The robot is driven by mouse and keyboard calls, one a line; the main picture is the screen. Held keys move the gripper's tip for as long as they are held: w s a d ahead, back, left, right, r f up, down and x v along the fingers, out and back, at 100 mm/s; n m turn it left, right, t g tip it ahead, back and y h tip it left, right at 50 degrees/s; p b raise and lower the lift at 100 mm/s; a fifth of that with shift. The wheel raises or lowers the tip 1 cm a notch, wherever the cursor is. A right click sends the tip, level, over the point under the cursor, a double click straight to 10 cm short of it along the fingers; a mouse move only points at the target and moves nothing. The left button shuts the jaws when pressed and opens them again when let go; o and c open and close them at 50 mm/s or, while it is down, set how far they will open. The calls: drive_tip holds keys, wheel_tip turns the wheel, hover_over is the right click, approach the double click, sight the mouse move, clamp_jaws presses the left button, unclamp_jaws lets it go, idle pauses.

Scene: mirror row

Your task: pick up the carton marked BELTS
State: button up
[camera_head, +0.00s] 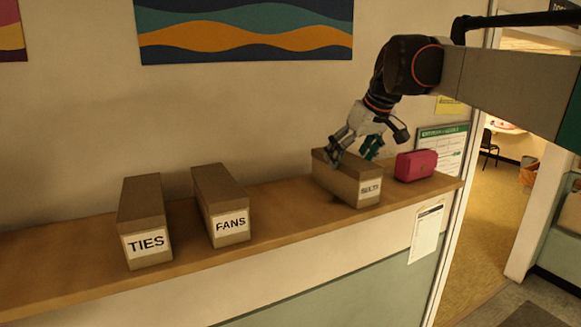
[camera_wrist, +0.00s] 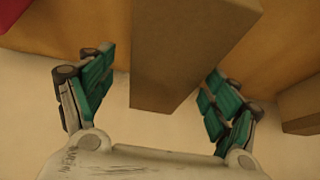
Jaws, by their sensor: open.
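The carton marked BELTS (camera_head: 345,184) is a long brown box on the wooden shelf, with a small white label on its near end; the label is hard to read at this size. My gripper (camera_head: 352,152) is open just above the carton's far part. In the wrist view my gripper (camera_wrist: 160,95) has its green-padded fingers spread, one on each side of the brown carton (camera_wrist: 180,60). Gaps show between both fingers and the carton, so neither seems to touch it.
A pink case (camera_head: 416,165) stands close to the right of the carton. The FANS carton (camera_head: 221,205) and TIES carton (camera_head: 144,222) stand to the left on the shelf (camera_head: 285,217). The wall is close behind. Shelf between FANS and BELTS is clear.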

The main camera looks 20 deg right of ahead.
drive_tip(key=shift+w+a+f, duration=0.25)
drive_tip(key=shift+w+f, duration=0.05)
drive_tip(key=shift+f, duration=0.15)
drive_tip(key=p+x, duration=0.1)
drive_tip(key=x, duration=0.4)
drive_tip(key=shift+w+a+r+p, duration=0.1)
drive_tip(key=shift+w+p, duration=0.1)
drive_tip(key=shift+p, duration=0.1)
drive_tip(key=c, duration=1.3)
